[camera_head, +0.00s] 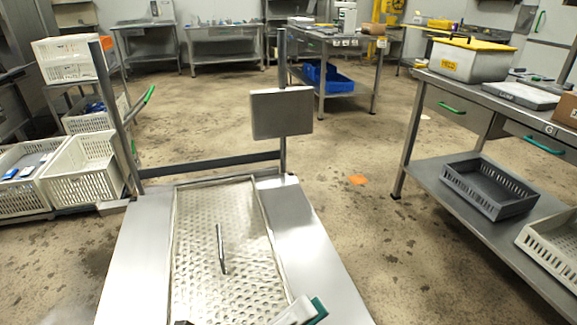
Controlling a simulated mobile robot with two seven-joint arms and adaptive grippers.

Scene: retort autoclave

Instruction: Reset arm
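A steel cart or table (138,262) stands right in front of me. A perforated metal tray (200,215) is set in its top. A thin dark rod (221,250) shows over the tray; I cannot tell whether it lies on it or stands up. At the bottom edge a small dark tip (183,322) just enters the picture, perhaps part of my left gripper. A white and green piece (300,313) also enters at the bottom, cut off; I cannot tell what it belongs to. Neither gripper's fingers show clearly.
A flat grey panel (283,112) on a post rises at the cart's far end. White crates (85,170) stand at the left. At the right a steel bench (425,150) carries a yellow-lidded box (468,60), with a grey crate (490,187) on its shelf. The floor between is mostly clear.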

